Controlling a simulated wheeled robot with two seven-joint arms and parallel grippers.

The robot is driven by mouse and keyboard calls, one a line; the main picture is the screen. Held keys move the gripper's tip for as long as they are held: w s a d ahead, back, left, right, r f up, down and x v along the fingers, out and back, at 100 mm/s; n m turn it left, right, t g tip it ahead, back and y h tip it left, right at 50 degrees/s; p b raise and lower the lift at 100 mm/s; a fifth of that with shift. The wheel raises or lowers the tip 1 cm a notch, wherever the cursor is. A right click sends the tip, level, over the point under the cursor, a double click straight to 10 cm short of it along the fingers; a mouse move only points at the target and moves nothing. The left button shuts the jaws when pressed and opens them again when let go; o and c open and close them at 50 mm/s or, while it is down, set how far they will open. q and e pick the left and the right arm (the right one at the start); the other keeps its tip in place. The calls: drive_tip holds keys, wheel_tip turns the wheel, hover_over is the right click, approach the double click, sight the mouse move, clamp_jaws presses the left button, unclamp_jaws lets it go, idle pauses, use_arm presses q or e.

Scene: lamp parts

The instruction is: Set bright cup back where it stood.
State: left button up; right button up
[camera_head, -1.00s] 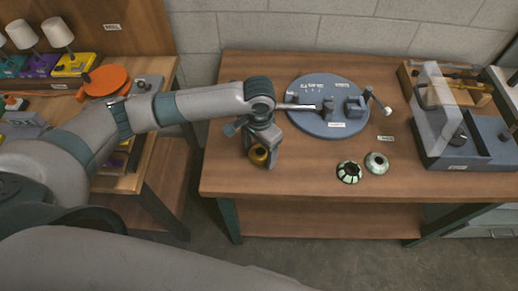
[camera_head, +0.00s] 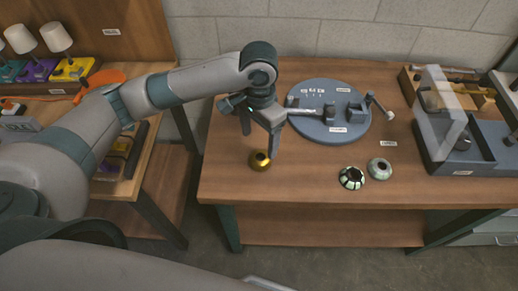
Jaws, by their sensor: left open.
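A shiny gold cup (camera_head: 259,162) stands on the wooden table (camera_head: 300,185) near its left front edge. My left gripper (camera_head: 259,143) is open, above and just behind the cup, with its fingers pointing down. The cup looks free of the fingers; one finger hangs close to its right side. Two more round cups, a dark one with pale panels (camera_head: 351,177) and a pale grey-green one (camera_head: 379,168), sit to the right on the same table. My right gripper is not in view.
A round blue-grey fixture (camera_head: 328,120) with posts and a lever stands behind the cups. A side bench at left holds white-shaded lamps (camera_head: 55,38). The table's front middle is clear.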

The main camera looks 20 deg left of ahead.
use_arm(q)
wheel_tip(320, 180, up, 3)
drive_tip(key=shift+r, duration=0.2)
drive_tip(key=shift+o, duration=0.5)
